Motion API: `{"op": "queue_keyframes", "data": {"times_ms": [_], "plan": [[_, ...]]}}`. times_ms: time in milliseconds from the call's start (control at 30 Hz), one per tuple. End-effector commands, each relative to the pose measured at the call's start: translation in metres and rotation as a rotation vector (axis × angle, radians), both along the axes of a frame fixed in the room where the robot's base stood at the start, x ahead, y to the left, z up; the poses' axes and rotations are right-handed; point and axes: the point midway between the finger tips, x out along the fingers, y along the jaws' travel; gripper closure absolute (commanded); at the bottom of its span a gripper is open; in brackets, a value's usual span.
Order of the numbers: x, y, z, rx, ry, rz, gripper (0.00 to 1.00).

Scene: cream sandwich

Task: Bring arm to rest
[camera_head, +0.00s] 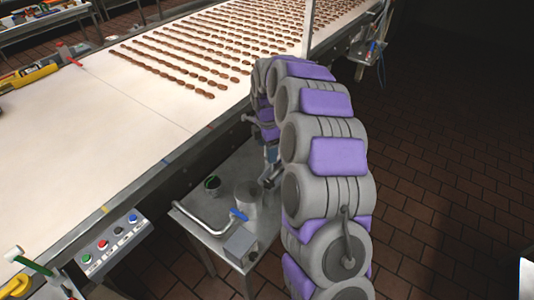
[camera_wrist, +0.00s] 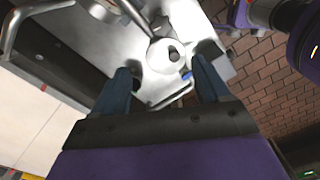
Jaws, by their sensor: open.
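My arm shows in the head view as a chain of grey and purple links, rising from the lower right and bending down beside the conveyor. My gripper (camera_wrist: 168,85) is open in the wrist view, its two blue-grey fingers spread apart with nothing held between them. It points down toward a small metal side table (camera_wrist: 200,18). In the head view the gripper (camera_head: 271,155) is mostly hidden behind my arm links, above that same table (camera_head: 205,224).
A conveyor belt (camera_head: 130,125) with rows of brown cookies (camera_head: 200,50) runs along the left and back. A button panel (camera_head: 115,242) stands at lower left. Tiled floor (camera_head: 440,150) is clear at right.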

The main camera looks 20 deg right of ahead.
Motion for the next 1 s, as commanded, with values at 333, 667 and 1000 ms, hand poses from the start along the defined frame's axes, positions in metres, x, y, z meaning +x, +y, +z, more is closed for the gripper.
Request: {"op": "queue_keyframes", "data": {"times_ms": [333, 667, 1000], "plan": [[0.000, 0.000, 0.001, 0.000, 0.001, 0.000, 0.25], [-0.014, 0.007, 0.010, 0.009, 0.005, -0.052, 0.25], [-0.106, 0.037, 0.056, 0.030, 0.043, -0.399, 0.25]]}}
